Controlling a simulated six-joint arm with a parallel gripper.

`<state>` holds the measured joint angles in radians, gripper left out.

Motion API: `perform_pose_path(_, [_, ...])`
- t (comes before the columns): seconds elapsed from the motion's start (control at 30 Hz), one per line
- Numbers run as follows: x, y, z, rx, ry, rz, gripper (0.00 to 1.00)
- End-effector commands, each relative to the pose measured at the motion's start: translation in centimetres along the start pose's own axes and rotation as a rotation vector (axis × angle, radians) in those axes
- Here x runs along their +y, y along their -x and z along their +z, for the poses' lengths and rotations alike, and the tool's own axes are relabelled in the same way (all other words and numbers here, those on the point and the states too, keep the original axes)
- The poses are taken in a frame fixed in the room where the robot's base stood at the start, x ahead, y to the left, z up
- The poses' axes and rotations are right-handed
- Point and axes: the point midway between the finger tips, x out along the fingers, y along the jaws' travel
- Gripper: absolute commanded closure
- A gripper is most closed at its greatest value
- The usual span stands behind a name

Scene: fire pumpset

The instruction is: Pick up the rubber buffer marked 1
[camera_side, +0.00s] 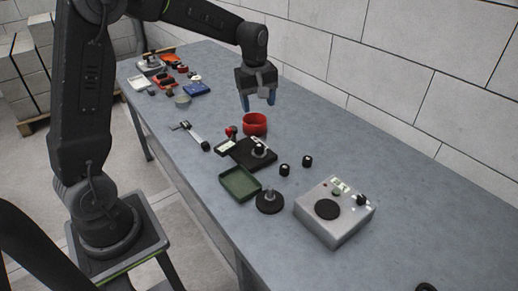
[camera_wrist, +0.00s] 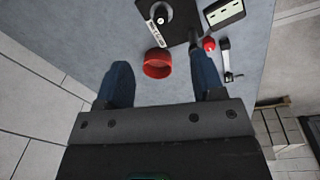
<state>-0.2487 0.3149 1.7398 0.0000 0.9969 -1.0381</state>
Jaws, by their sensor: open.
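Two small black cylinders stand apart on the table in the side view, a nearer one (camera_side: 284,170) and a farther one (camera_side: 307,161). They look like rubber buffers, but I cannot read a 1 on either. Neither shows in the wrist view. My gripper (camera_side: 259,103) is open and empty, its blue fingers pointing down above the table, beyond the red ring and away from the cylinders. In the wrist view my gripper (camera_wrist: 162,72) has its fingers wide apart, with the red ring (camera_wrist: 158,63) showing between them.
The red ring (camera_side: 255,124) and a black plate (camera_side: 244,151) with a post lie between my gripper and the cylinders. A green tray (camera_side: 232,190), a black round base with a stem (camera_side: 270,204) and a grey box (camera_side: 322,225) stand nearby.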

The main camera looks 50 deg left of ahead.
Motion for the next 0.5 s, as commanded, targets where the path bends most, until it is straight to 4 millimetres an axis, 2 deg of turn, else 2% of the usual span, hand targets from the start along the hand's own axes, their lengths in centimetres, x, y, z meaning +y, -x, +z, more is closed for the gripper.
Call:
perform_pose_path(0.03, [0.6,-1.8,-1.2,-0.013,0.072,-0.026,0.38])
perform_pose_path(0.2, [1.6,-5.2,-3.5,-0.031,0.237,-0.072,0.38])
perform_pose_path(0.37, [1.8,-6.8,-4.1,-0.035,0.288,-0.086,0.38])
perform_pose_path(0.5, [1.6,-9.1,-4.0,-0.037,0.288,-0.089,0.38])
